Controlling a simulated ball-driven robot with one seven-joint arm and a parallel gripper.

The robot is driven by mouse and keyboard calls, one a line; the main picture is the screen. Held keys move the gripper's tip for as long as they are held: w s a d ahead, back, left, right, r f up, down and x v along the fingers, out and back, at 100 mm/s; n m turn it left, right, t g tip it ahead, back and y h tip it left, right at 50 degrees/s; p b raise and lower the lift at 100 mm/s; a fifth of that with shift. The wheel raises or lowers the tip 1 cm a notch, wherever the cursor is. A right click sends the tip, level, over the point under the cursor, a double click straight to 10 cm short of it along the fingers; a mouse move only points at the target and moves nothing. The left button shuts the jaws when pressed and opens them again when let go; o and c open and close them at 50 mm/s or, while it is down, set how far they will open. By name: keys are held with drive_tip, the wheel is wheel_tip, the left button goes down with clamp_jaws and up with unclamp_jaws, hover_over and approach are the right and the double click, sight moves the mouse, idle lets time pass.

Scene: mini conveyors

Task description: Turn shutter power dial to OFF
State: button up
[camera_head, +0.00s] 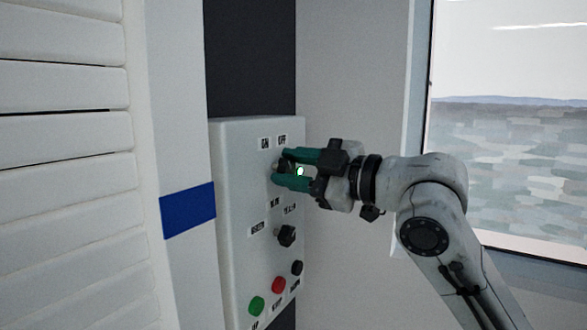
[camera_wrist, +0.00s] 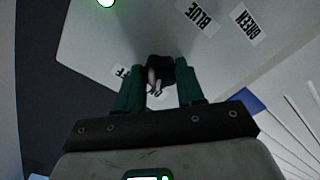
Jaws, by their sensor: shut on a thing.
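The shutter power dial (camera_wrist: 158,68) is a black knob on the white control panel (camera_head: 240,180). My gripper (camera_head: 281,168) has its green fingers on either side of the dial, shut on it. In the wrist view the dial sits between my fingertips (camera_wrist: 160,82). A pale mark shows on the dial, but I cannot tell which setting it points to. In the wrist view, a partly hidden OFF label (camera_wrist: 122,72) and a partly covered label (camera_wrist: 156,97) lie beside the dial. In the head view, two small labels sit above the dial.
A second black dial (camera_head: 287,236) sits lower on the panel, with BLUE (camera_wrist: 197,17) and GREEN (camera_wrist: 247,23) labels. Below are black (camera_head: 297,268), red (camera_head: 278,285) and green (camera_head: 257,305) buttons. A slatted shutter (camera_head: 65,150) stands left; a window (camera_head: 510,130) is right.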

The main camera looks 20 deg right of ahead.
drive_tip(key=shift+m, duration=0.3)
drive_tip(key=m+p, duration=0.2)
drive_tip(key=m, duration=0.4)
drive_tip(key=shift+r+p, duration=0.1)
drive_tip(key=shift+p, duration=0.25)
drive_tip(key=m+p, duration=0.3)
drive_tip(key=m, duration=0.2)
drive_tip(key=shift+w+d, duration=0.1)
drive_tip(key=shift+m, duration=0.3)
drive_tip(key=o, duration=1)
drive_tip(key=shift+o, duration=0.2)
drive_tip(key=b+v, duration=0.3)
drive_tip(key=v, duration=0.8)
